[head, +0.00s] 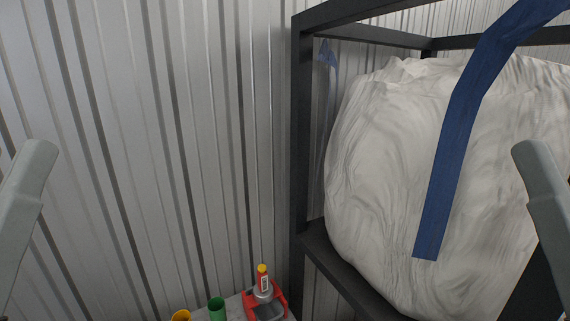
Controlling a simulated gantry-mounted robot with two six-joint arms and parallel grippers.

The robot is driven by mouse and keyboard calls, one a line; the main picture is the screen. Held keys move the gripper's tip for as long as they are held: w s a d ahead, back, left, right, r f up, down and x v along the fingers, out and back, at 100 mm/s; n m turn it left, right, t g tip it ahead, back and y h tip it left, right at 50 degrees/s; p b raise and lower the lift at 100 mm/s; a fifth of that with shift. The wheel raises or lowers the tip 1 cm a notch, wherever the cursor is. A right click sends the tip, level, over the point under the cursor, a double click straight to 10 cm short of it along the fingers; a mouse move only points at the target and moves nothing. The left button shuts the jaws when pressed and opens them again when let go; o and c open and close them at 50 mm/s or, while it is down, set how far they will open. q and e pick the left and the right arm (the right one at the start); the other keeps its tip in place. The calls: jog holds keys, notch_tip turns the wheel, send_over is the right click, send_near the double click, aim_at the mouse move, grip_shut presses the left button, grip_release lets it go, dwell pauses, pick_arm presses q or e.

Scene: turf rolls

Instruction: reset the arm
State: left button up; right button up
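A grey part of my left arm stands at the left edge of the head view, and a matching grey part of my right arm stands at the right edge. Both rise from below and end in a rounded top at about mid height. No gripper fingers show, so both grippers are out of view.
A black frame (301,150) at right holds a big whitish bag (390,180) with a blue strap (455,150). Below it, a light surface carries a red tray (280,297), a yellow-capped bottle (263,281), a green cylinder (217,309) and a yellow one (181,316). A corrugated wall (150,130) stands behind.

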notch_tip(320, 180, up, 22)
jog(key=p, duration=1.8)
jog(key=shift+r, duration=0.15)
